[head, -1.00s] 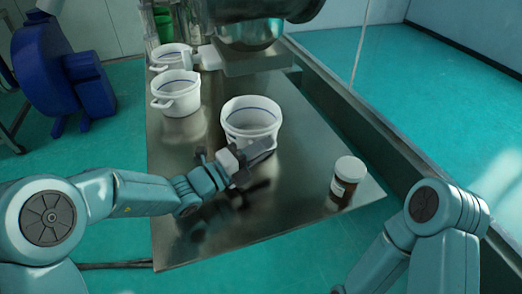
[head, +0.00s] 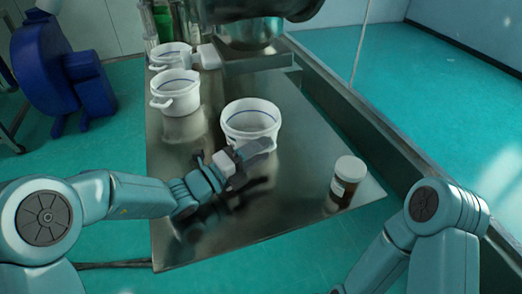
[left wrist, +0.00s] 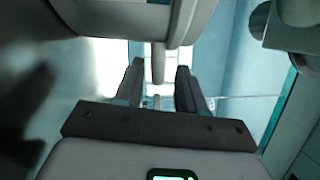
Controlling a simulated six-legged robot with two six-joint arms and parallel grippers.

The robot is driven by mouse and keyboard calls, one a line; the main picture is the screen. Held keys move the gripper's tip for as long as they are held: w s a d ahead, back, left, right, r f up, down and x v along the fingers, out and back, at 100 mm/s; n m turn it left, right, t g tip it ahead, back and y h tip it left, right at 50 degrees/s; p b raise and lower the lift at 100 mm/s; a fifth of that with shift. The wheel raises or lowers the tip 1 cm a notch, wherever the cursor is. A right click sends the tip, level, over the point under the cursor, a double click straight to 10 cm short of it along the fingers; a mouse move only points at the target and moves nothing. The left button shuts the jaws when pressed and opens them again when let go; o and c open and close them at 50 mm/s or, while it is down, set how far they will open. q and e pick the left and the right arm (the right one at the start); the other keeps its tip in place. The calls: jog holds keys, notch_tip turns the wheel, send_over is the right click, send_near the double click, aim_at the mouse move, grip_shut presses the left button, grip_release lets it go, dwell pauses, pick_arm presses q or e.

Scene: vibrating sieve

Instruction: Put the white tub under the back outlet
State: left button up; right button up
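Three white tubs with blue lines stand on the metal table (head: 215,235). The nearest white tub (head: 250,126) is at the middle, upright. Another tub (head: 177,95) is at the left, and a third (head: 170,58) is at the back left beside a pale outlet (head: 208,57). My left gripper (head: 258,152) is at the near side of the middle tub. In the left wrist view its fingers (left wrist: 158,88) are apart, with a narrow pale handle-like part (left wrist: 158,62) between them and gaps at both sides. My right gripper is out of view.
A brown jar with a white lid (head: 347,180) stands near the table's right edge. The metal sieve body (head: 250,35) is over the back of the table. A blue machine (head: 62,70) stands on the floor at the left.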

pick_arm(q)
jog(key=b+v, duration=0.1)
jog(key=v, duration=1)
jog(key=shift+s, duration=0.15)
